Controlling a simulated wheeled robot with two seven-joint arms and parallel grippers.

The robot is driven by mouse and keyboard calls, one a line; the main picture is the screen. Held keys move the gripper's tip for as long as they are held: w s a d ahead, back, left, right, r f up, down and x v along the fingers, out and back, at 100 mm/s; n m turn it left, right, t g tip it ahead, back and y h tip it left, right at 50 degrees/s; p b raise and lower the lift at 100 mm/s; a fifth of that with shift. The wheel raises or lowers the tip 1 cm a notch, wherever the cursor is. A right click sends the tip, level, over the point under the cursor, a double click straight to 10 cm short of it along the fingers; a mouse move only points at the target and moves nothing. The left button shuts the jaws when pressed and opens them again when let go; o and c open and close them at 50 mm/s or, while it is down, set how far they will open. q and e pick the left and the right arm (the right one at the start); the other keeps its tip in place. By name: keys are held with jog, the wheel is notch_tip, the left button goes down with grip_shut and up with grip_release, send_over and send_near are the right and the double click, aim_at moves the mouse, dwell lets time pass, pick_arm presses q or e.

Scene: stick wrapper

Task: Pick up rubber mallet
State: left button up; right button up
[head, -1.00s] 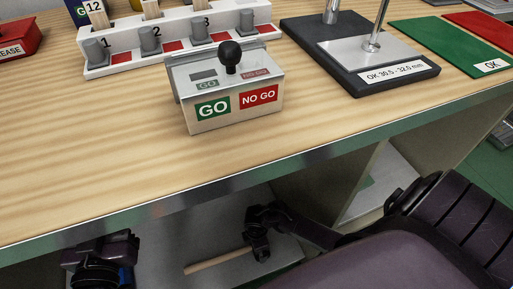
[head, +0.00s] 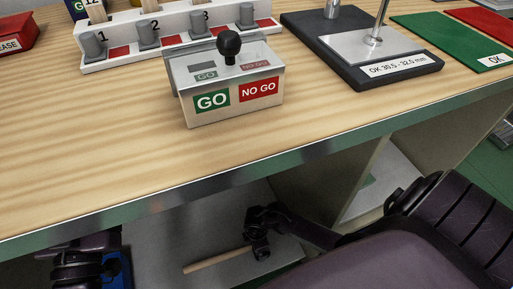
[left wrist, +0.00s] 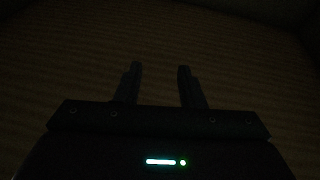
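A pale wooden handle (head: 215,262), apparently the mallet's, shows below the table edge in the head view, over a grey surface. Its right end meets a dark cluster where my right gripper (head: 258,242) is. I cannot tell gripper fingers from a black mallet head there, nor whether the fingers are closed on it. My left arm shows at the lower left, partly hidden by the table; its fingertips are not distinguishable in the head view. In the dark left wrist view my left gripper (left wrist: 159,68) has its two fingers apart with nothing between them.
The wooden tabletop (head: 90,175) with its metal front edge lies above both hands. On it stand a GO/NO GO box (head: 225,100), a white numbered rack (head: 120,50) and a dark gauge stand (head: 385,80). A blue object (head: 120,270) shows beside my left arm.

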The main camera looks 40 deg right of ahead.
jog(key=shift+c, duration=0.9)
jog(key=shift+r, duration=0.1)
